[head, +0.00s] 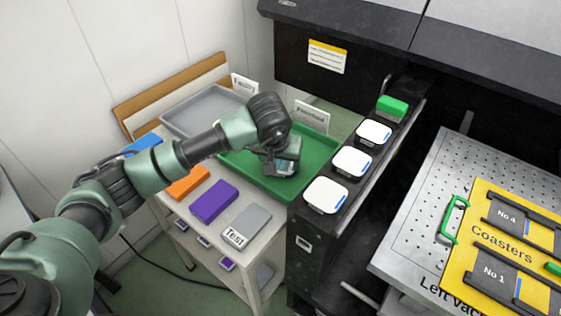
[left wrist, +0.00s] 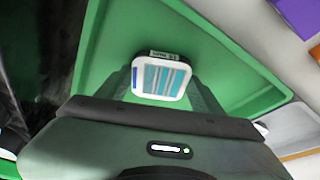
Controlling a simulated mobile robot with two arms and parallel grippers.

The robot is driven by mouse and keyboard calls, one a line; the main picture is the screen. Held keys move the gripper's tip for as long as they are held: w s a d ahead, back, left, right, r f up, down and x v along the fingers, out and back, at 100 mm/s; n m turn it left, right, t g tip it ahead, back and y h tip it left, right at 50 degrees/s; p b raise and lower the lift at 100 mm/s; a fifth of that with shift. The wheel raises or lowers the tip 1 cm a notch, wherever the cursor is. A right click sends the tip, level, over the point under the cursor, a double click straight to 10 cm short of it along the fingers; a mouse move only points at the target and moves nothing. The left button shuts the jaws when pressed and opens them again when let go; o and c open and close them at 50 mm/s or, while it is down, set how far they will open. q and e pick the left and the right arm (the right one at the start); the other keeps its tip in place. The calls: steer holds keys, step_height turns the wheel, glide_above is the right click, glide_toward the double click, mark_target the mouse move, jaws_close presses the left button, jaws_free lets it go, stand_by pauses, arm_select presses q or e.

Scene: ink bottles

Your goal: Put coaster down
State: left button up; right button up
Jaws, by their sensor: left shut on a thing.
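The coaster (left wrist: 160,78) is a white rounded square with teal stripes and a dark blue edge strip, seen in the left wrist view between my fingers. My left gripper (head: 283,162) is shut on it, over the green tray (head: 238,163). The green floor and rim of the tray also show in the left wrist view (left wrist: 108,40). In the head view the gripper mostly hides the coaster. I cannot tell whether the coaster touches the tray floor. My right gripper is not in view.
A grey tray (head: 190,112) stands left of the green one. Orange (head: 188,182), purple (head: 213,201) and grey "Test" (head: 246,227) blocks lie along the cart's front. A black open drawer (head: 300,228) with white-topped items is close on the right. A yellow coaster board (head: 480,258) lies farther right.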

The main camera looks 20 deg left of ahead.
arm_select(q)
steer(key=shift+f, duration=0.15)
steer(key=o, duration=1.5)
steer(key=shift+o, duration=0.2)
steer(key=shift+r, duration=0.3)
steer(key=shift+s+r, duration=0.1)
steer(key=shift+r, duration=0.25)
steer(key=v, duration=1.1)
steer(key=shift+r, duration=0.1)
